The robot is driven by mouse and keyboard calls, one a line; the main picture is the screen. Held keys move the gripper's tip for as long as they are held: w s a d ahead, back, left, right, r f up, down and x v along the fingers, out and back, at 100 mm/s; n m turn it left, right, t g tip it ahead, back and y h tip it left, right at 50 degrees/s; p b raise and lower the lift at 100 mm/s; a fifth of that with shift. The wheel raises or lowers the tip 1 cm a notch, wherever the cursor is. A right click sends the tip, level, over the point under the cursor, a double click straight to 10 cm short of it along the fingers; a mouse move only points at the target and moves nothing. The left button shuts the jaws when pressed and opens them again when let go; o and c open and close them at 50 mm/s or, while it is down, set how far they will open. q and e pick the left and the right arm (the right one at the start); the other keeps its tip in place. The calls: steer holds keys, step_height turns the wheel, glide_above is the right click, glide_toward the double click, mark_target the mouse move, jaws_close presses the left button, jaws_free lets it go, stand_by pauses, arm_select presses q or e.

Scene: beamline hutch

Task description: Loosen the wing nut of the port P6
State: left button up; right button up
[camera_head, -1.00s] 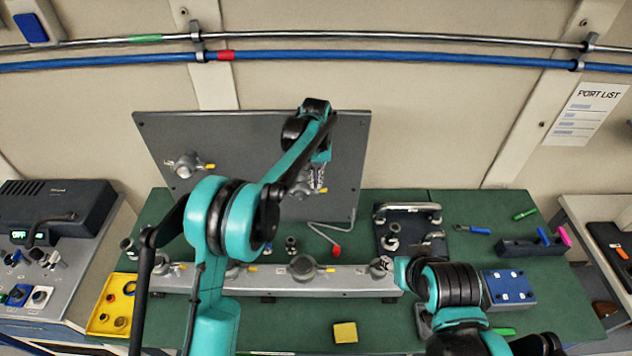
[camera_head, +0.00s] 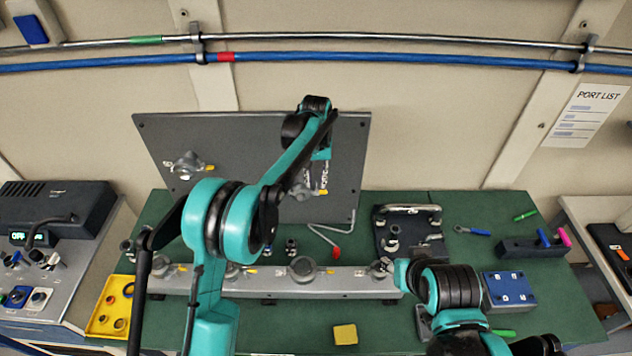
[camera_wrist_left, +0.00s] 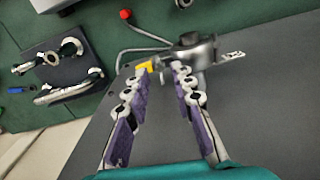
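My left gripper (camera_wrist_left: 164,72) has two purple-padded fingers, spread apart. In the left wrist view, a grey round port clamp (camera_wrist_left: 195,50) lies just beyond the fingertips, with a yellow-tipped part (camera_wrist_left: 145,66) by the left fingertip. Contact cannot be told. The label (camera_wrist_left: 232,56) beside it is too small to read, so I cannot confirm it is P6. In the head view my left arm reaches this port on the upright grey panel (camera_head: 240,135) and largely hides it. My right arm is folded at lower right; its gripper does not show.
Another port (camera_head: 187,165) sits on the panel's left. A grey rail (camera_head: 345,282) with several ports crosses the green bench. A bent rod with a red end (camera_head: 336,252), a dark plate with a handle (camera_head: 408,210), a yellow tray (camera_head: 108,310) and a yellow block (camera_head: 345,334) are around.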

arm_select(q)
step_height(320, 180, up, 11)
stand_by(0.3)
steer(key=shift+f, duration=0.1)
steer(key=s+a+f+t+b, duration=0.2)
steer(key=s+a+f+b, duration=0.25)
steer(key=s+b, duration=0.25)
steer(key=s+a+f+t+b, duration=0.1)
steer(key=s+a+f+b, duration=0.2)
steer(key=s+a+b, duration=0.35)
steer(key=s+a+f+t+b, duration=0.2)
steer(key=s+f+b, duration=0.3)
steer(key=s+f, duration=0.4)
steer(key=s+a+f+n+t+b, duration=0.1)
steer(key=s+a+f+b, duration=0.3)
steer(key=s+f, duration=0.5)
step_height(320, 180, down, 3)
steer(key=shift+s+a+r+t+b, duration=0.2)
steer(key=shift+t+b, duration=0.4)
steer(key=shift+b, duration=0.55)
